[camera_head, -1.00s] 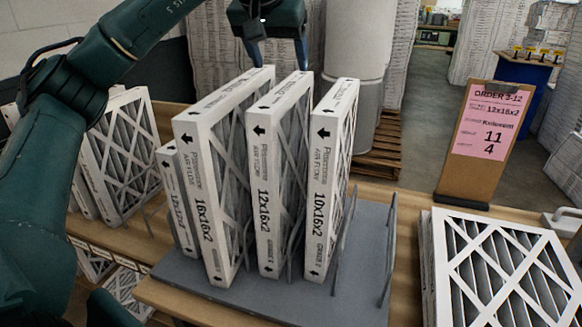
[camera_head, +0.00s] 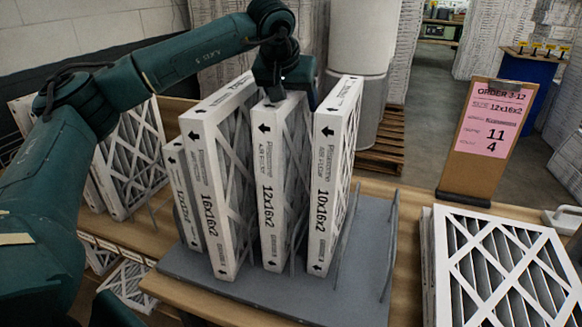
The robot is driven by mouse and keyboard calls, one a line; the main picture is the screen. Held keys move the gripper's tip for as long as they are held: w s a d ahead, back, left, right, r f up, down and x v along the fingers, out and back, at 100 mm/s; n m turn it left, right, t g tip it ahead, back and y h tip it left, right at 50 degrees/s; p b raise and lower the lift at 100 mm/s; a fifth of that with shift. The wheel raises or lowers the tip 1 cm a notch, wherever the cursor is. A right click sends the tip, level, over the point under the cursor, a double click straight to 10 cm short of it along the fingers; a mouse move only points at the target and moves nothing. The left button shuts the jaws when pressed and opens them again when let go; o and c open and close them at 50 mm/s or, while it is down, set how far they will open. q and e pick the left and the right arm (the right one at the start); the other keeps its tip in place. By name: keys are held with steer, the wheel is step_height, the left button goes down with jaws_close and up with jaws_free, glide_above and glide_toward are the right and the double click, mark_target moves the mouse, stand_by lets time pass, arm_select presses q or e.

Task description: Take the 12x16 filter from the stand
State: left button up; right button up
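The white 12x16x2 filter (camera_head: 268,205) stands upright in the middle of the grey stand (camera_head: 365,255), between the 16x16x2 filter (camera_head: 208,205) on its left and the 10x16x2 filter (camera_head: 324,195) on its right. My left gripper (camera_head: 293,94) points down at the top edge of the 12x16x2 filter. Its fingers look spread, one towards each side of that edge, and its body hides part of the top. I cannot tell whether the fingers touch the filter. The filter still rests on the stand. My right gripper is not in view.
A smaller filter (camera_head: 180,195) stands at the stand's left end. Grey wire dividers (camera_head: 390,245) rise from the stand. An order board (camera_head: 488,140) reading 12x16x2 stands at the right, behind stacked filters (camera_head: 500,265). More filters (camera_head: 130,160) stand at the left.

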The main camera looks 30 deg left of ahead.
arm_select(q)
steer(key=shift+c, duration=0.5)
steer(key=shift+r, duration=0.1)
jaws_close()
